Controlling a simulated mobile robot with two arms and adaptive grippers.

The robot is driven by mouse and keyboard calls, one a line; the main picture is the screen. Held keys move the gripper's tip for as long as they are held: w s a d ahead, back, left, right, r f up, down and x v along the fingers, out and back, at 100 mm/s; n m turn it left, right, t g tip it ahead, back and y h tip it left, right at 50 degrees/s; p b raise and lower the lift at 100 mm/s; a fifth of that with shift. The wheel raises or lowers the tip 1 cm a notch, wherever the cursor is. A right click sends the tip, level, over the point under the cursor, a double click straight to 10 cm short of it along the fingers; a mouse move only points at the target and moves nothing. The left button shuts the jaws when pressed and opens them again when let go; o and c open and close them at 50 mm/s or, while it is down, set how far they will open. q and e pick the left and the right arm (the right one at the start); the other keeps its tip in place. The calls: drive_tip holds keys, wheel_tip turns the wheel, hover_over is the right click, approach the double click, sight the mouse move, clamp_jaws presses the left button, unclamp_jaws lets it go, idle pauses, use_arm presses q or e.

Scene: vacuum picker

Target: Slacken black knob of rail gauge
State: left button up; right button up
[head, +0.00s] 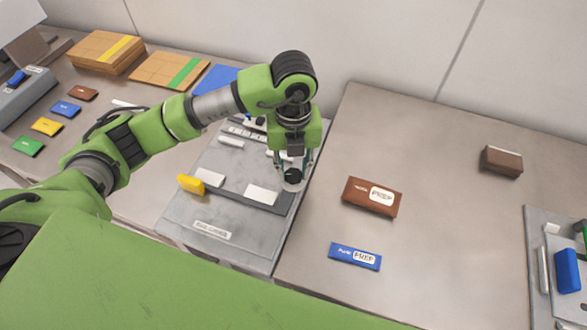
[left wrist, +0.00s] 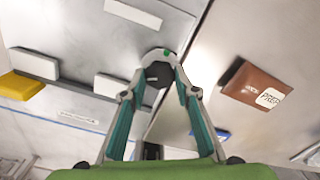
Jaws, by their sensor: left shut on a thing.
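The rail gauge (head: 232,249) is a grey plate with a dark rail, white blocks and a label on its front part. Its black knob (head: 292,176) sits at the right end, near the plate's right edge. My left gripper (head: 292,168) comes down on the knob from above, its fingers on either side. In the left wrist view the knob (left wrist: 158,75) shows dark between the fingertips of the left gripper (left wrist: 160,62), which is shut on it. The fingers hide part of the knob. My right gripper is not in view.
A yellow block (head: 191,184) sits at the rail's left end. A brown PREP box (head: 360,197) and a blue PREP box (head: 354,257) lie on the table right of the gauge. A dark brown block (head: 502,161) lies farther back. Table between them is clear.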

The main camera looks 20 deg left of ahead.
sight(293, 174)
use_arm(q)
drive_tip(key=shift+w+r+n, duration=0.1)
drive_tip(key=shift+w+n, duration=0.05)
drive_tip(key=shift+n, duration=0.45)
drive_tip(key=o, duration=1.1)
drive_tip(key=shift+c, duration=0.2)
drive_tip(key=shift+o, duration=0.2)
wheel_tip(293, 174, up, 12)
